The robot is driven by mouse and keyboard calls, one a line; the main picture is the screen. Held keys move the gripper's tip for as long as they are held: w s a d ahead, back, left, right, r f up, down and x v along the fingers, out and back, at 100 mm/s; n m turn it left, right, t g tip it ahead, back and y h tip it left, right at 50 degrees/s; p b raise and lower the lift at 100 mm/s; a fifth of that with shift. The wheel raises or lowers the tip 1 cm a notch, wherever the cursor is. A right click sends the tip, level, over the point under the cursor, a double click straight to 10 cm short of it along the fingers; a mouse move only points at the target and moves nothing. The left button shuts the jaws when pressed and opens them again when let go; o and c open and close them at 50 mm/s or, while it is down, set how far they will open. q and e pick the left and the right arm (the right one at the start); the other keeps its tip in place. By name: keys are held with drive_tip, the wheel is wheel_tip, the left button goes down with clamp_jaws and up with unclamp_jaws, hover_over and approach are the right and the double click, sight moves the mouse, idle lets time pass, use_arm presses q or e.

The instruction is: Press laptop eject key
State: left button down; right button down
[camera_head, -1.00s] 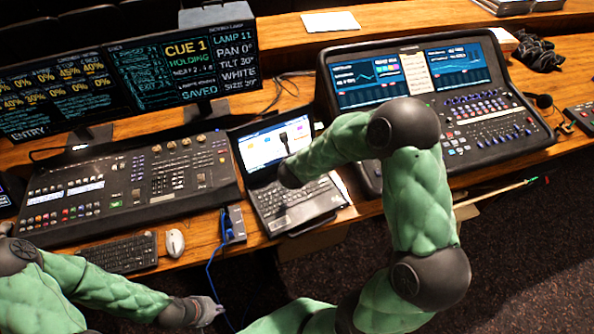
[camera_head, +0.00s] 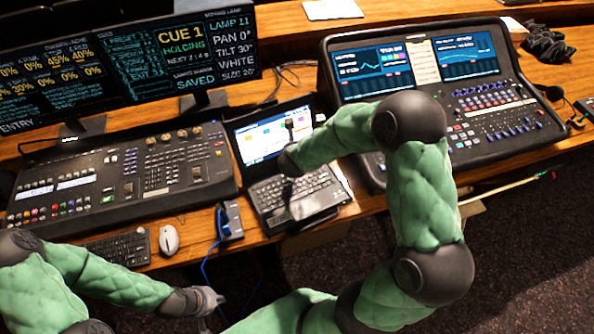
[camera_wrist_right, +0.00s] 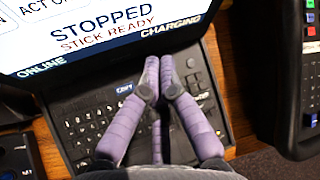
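The open laptop (camera_head: 262,196) stands in the middle of the desk, its screen lit. In the right wrist view its screen (camera_wrist_right: 110,25) reads "STOPPED", "STICK READY", "ONLINE" and "CHARGING". Below it is the dark keyboard (camera_wrist_right: 85,128), with one blue key (camera_wrist_right: 125,88) just left of my fingers; I cannot read its label. My right gripper (camera_wrist_right: 159,62) has its two purple fingers together, with nothing between them, over the upper keyboard near the screen's lower edge. I cannot tell whether the tips touch a key. My left gripper (camera_head: 212,300) hangs low, in front of the desk, far from the laptop.
A lighting console (camera_head: 125,180) and wide monitors (camera_head: 130,60) stand left of the laptop. A mixing console (camera_head: 440,100) is close on its right. A mouse (camera_head: 169,239), a small keyboard (camera_head: 120,247) and a small box with a blue cable (camera_head: 230,220) lie near the front edge.

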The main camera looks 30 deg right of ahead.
wheel_tip(320, 180, down, 7)
drive_tip(key=b, duration=0.5)
drive_tip(key=shift+f, duration=0.15)
drive_tip(key=shift+f+b, duration=0.45)
drive_tip(key=shift+b, duration=0.25)
idle(0.6)
drive_tip(key=shift+f+b, duration=0.4)
drive_tip(key=shift+b, duration=0.1)
drive_tip(key=shift+f+b, duration=0.3)
idle(0.5)
drive_tip(key=shift+r, duration=0.1)
drive_tip(key=shift+r+p, duration=0.55)
drive_tip(key=shift+r, duration=0.1)
